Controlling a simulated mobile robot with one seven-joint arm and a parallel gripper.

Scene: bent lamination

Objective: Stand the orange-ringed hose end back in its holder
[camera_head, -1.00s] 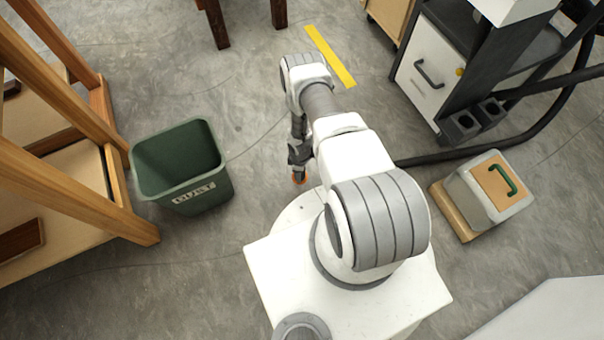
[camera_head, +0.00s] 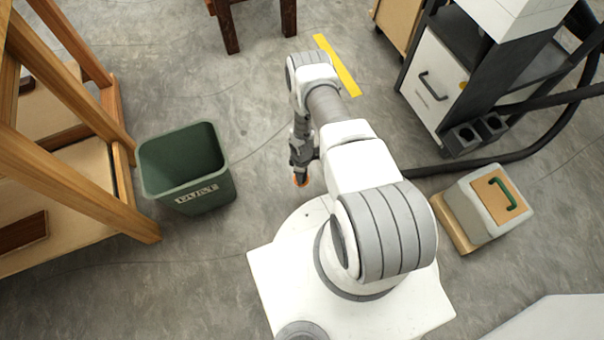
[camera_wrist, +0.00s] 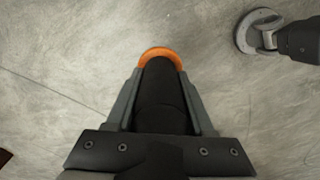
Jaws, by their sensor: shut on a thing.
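The black hose end (camera_wrist: 163,92) with its orange ring (camera_wrist: 161,53) is between my gripper's fingers (camera_wrist: 161,100) in the wrist view. My gripper is shut on it, and the ring points away from the wrist over bare floor. The likely holder, a pair of black square sockets (camera_head: 463,136), is low on the front of the black-framed cabinet at right, well apart from the gripper. Both sockets look empty.
A green bin (camera_head: 206,194) stands left of my gripper, beside a wooden bench (camera_head: 82,187). A black hose (camera_head: 470,164) runs across the floor at right, behind a grey box with a green handle (camera_head: 487,203). A yellow floor strip (camera_head: 337,66) lies ahead. Floor between bin and arm is clear.

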